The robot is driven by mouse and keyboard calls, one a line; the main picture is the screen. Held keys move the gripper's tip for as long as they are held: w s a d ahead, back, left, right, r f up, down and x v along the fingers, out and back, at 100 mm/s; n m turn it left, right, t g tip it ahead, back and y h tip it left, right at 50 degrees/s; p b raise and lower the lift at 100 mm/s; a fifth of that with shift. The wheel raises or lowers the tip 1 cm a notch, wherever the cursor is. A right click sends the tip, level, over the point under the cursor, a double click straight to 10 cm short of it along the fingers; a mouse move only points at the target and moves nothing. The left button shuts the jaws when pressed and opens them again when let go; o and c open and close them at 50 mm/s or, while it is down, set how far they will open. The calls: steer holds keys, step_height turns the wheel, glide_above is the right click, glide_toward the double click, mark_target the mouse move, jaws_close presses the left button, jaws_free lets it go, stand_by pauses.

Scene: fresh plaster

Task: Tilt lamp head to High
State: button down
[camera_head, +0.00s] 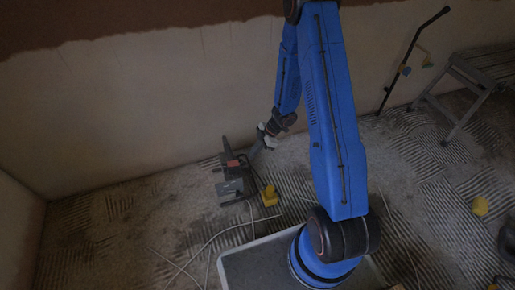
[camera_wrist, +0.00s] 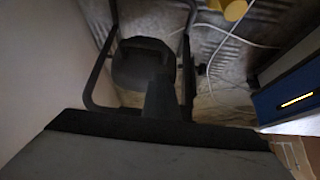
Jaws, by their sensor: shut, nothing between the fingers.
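The dark work lamp (camera_head: 231,188) stands on the floor near the wall, with a small red part near its middle. It looks unlit. In the wrist view its dark tube frame (camera_wrist: 103,55) surrounds a dark rounded part (camera_wrist: 140,62), perhaps the lamp head; its tilt is hard to read. My gripper (camera_head: 251,153) is at the lamp's upper right side, close to the frame; contact cannot be told. In the wrist view my gripper's dark fingers (camera_wrist: 162,98) are shut with nothing held, and reach toward the lamp. They hide part of it.
A yellow object (camera_head: 269,195) lies just right of the lamp; it also shows in the wrist view (camera_wrist: 235,8). Pale cables (camera_head: 215,239) cross the streaked floor. The wall (camera_head: 120,110) is close behind. A step stool (camera_head: 455,98) and a black pole (camera_head: 409,56) stand at the right.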

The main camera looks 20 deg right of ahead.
glide_above(249, 166)
steer(key=d, duration=0.1)
step_height(249, 166, down, 4)
steer(key=f, duration=0.1)
steer(key=shift+d+f, duration=0.3)
steer(key=shift+f, duration=0.2)
steer(key=shift+d+f+y, duration=0.25)
steer(key=shift+f+y, duration=0.05)
steer(key=shift+f, duration=0.05)
